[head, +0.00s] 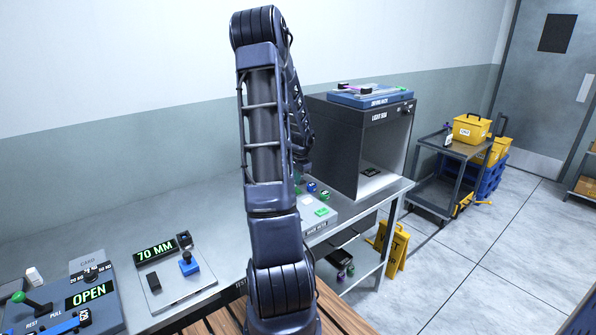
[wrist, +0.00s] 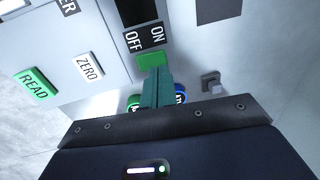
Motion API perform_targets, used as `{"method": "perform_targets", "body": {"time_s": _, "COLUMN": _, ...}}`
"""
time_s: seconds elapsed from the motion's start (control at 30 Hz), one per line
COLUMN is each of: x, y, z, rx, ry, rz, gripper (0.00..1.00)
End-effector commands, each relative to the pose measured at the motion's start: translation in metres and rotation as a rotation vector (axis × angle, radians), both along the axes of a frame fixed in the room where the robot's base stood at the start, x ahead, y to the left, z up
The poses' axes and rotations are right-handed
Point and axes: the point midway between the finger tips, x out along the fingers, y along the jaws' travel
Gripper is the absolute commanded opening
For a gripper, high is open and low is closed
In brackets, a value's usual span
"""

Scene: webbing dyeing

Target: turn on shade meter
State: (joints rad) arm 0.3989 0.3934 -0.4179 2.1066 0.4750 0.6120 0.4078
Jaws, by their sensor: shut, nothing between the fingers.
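The shade meter (head: 325,217) is a pale grey box on the bench in the head view, partly hidden behind my arm. In the wrist view its panel (wrist: 107,50) fills the upper part, with a green READ button (wrist: 36,84), a white ZERO button (wrist: 88,66) and a small green switch (wrist: 151,60) by OFF and ON labels. My gripper (wrist: 154,72) is shut and empty, its teal fingers at the green switch. I cannot tell whether they touch it. The switch's setting is unclear. My gripper is hidden by my arm in the head view.
The dark light box (head: 345,145) stands behind the meter. Blue and green round pieces (head: 312,187) sit close to the meter. A device with a 70 MM display (head: 155,251) and one reading OPEN (head: 90,294) stand left. A cart (head: 450,165) and yellow floor sign (head: 393,250) stand right.

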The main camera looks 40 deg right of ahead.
Motion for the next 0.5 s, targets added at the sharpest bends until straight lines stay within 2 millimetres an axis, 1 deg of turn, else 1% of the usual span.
{"method": "perform_targets", "body": {"time_s": 0.03, "x": 0.0, "y": 0.0, "z": -0.007, "rx": 0.002, "ry": 0.002, "rz": -0.001, "gripper": 0.0}}
{"method": "perform_targets", "body": {"time_s": 0.1, "x": 0.002, "y": 0.0, "z": -0.014, "rx": 0.0, "ry": 0.001, "rz": -0.001, "gripper": 0.0}}
{"method": "perform_targets", "body": {"time_s": 0.2, "x": 0.003, "y": -0.001, "z": -0.021, "rx": 0.0, "ry": 0.001, "rz": -0.002, "gripper": 0.0}}
{"method": "perform_targets", "body": {"time_s": 0.33, "x": 0.004, "y": 0.0, "z": -0.025, "rx": 0.001, "ry": 0.0, "rz": -0.001, "gripper": 0.0}}
{"method": "perform_targets", "body": {"time_s": 0.5, "x": 0.004, "y": 0.0, "z": -0.025, "rx": 0.0, "ry": 0.0, "rz": -0.001, "gripper": 0.0}}
